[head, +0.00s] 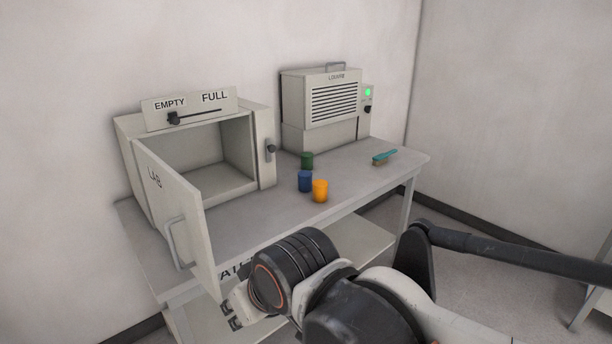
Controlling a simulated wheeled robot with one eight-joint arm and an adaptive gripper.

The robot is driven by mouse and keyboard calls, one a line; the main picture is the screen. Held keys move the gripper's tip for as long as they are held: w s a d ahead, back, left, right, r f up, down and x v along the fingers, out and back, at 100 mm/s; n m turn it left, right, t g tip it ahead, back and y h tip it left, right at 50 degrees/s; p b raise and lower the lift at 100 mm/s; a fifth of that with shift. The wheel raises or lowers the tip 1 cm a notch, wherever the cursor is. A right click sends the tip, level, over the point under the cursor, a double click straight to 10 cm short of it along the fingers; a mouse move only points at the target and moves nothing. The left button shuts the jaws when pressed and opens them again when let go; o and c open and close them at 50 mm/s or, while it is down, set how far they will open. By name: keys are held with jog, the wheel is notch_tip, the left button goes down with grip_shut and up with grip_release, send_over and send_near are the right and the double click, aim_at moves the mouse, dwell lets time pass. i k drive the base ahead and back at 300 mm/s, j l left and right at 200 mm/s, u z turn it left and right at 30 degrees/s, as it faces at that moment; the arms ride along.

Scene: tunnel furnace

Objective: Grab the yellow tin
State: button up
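The yellow tin (320,191), orange-yellow in tone, stands upright near the front edge of the grey table (257,212). A blue tin (305,182) stands just behind it and to its left, very close. A dark green tin (307,160) stands behind the blue one. My arm reaches in at the lower right, and its dark joint lies in front of the table, below the yellow tin in the picture.
A box (264,146) labelled EMPTY/FULL stands at left with its LAB door (174,206) swung open toward the front; its inside looks empty. A louvred unit (328,100) with a green light stands behind the tins. A teal brush (385,157) lies at right. Table surface between tins and brush is clear.

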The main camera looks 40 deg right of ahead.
aim_at(319, 195)
jog(key=i+z, duration=0.4)
jog(key=i+j+z, duration=0.2)
jog(key=i+z, duration=0.2)
jog(key=i+j+z, duration=0.25)
jog(key=i+z, duration=0.15)
jog(key=l+z, duration=0.2)
jog(key=j+u, duration=0.15)
jog(key=i+j, duration=0.05)
jog(key=j, duration=0.05)
